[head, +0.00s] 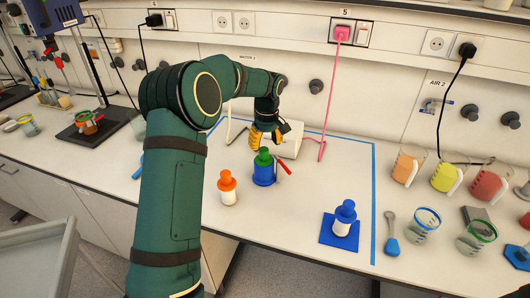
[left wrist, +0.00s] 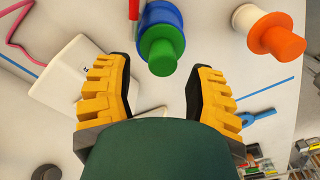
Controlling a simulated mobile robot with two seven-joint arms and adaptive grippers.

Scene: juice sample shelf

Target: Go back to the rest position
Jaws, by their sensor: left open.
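My left gripper (head: 260,137) is above the bench, behind the bottle with the green top. It is open and empty, its yellow fingers spread in the left wrist view (left wrist: 160,75). The blue bottle with a green top (head: 264,173) stands on the bench, also in the left wrist view (left wrist: 161,52), just beyond the fingers. A white bottle with an orange top (head: 228,188) stands left of it. A white bottle with a blue top (head: 344,217) stands on a blue square mat (head: 329,237). My right gripper is not in view.
A white device (head: 290,146) sits close behind my gripper. Blue tape (head: 374,190) marks an area of the bench. Beakers with orange (head: 407,165), yellow (head: 447,176) and red contents (head: 488,184) stand at the right. Bench between green-topped and blue-topped bottles is clear.

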